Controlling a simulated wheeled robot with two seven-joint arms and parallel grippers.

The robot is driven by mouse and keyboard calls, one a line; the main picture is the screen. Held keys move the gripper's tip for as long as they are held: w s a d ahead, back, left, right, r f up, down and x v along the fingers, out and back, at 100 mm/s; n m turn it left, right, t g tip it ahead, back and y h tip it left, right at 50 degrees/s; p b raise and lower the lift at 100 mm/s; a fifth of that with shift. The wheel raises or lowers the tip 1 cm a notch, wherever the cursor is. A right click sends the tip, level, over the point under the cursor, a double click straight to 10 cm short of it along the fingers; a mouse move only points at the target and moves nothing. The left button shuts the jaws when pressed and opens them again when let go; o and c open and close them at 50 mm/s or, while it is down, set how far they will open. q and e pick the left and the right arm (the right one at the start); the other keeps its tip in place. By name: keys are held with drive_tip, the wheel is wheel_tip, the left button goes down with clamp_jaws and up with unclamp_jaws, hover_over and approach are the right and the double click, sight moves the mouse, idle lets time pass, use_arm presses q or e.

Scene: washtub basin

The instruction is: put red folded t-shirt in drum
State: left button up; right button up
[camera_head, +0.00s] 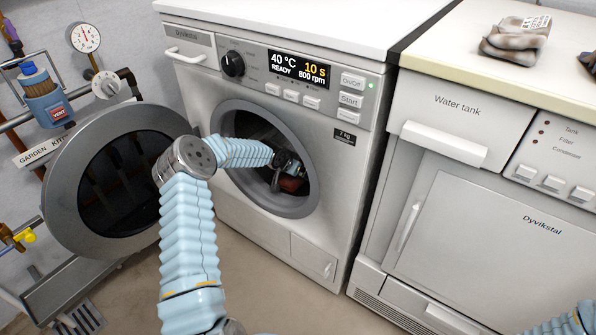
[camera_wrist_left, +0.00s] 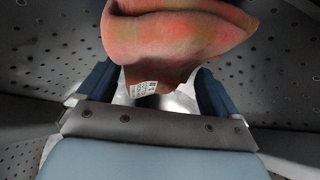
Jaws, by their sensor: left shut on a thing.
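The washing machine's drum (camera_head: 247,131) is open, and my left arm reaches in through its round opening. My left gripper (camera_head: 285,176) is inside the drum, shut on the red folded t-shirt (camera_head: 290,184). In the left wrist view the red t-shirt (camera_wrist_left: 185,32) hangs between the fingers of the left gripper (camera_wrist_left: 155,90), with a white label showing below it. The perforated drum wall (camera_wrist_left: 50,60) surrounds them. My right gripper is not in view; only part of that arm shows at the lower right of the head view.
The round door (camera_head: 65,190) stands swung open to the left. A dryer (camera_head: 480,230) stands to the right, with a brownish folded cloth (camera_head: 515,40) on its top. Pipes and a gauge (camera_head: 84,38) are on the left wall.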

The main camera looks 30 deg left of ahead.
use_arm(q)
drive_tip(key=shift+f, duration=0.1)
drive_tip(key=o, duration=0.9)
drive_tip(key=shift+s+r, duration=0.2)
drive_tip(key=shift+r, duration=0.25)
drive_tip(key=p+v, duration=0.1)
drive_tip(key=v, duration=1)
drive_tip(key=shift+s, duration=0.15)
